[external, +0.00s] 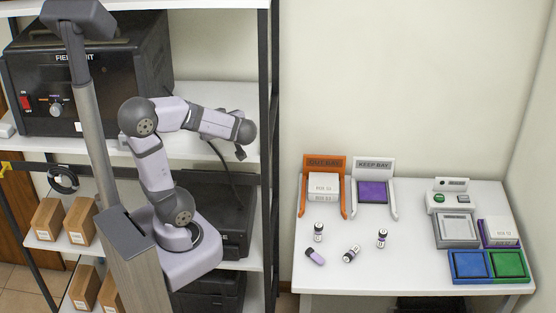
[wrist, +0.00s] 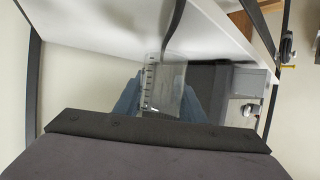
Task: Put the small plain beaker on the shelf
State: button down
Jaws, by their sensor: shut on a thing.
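The small beaker (wrist: 165,75) is clear, with dark graduation marks down one side. In the wrist view it sits between the bluish fingers of my gripper (wrist: 160,103), which is shut on it. A white shelf board (wrist: 105,22) fills the upper part of that view, close beyond the beaker; I cannot tell whether they touch. In the external view the shelf (external: 225,95) stands at the left, with several white boards. My arm's end is in front of its middle board there; my fingers and the beaker cannot be made out.
A dark oven-like unit (external: 95,75) stands on the middle board, left of my arm. Dark machines (external: 228,205) and brown boxes (external: 48,218) occupy lower boards. A black upright (external: 269,130) edges the shelf. A white table (external: 400,265) with vials and trays stands right.

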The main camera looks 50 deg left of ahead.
jog(key=shift+w+a+r, duration=0.25)
jog(key=shift+a+r, duration=0.05)
jog(key=shift+a, duration=0.35)
jog(key=a+r+n+g+b, duration=0.1)
jog(key=a+n+g, duration=0.1)
jog(key=a, duration=0.5)
jog(key=a+r+n+g+b, duration=0.2)
jog(key=a+g, duration=0.1)
jog(key=a, duration=0.5)
jog(key=shift+s+r+h, duration=0.25)
jog(key=shift+s+h, duration=0.15)
jog(key=shift+s, duration=0.05)
jog(key=shift+f, duration=4.05)
jog(key=shift+f, duration=0.15)
jog(key=c, duration=1.4)
grip_release()
jog(key=shift+c, duration=0.2)
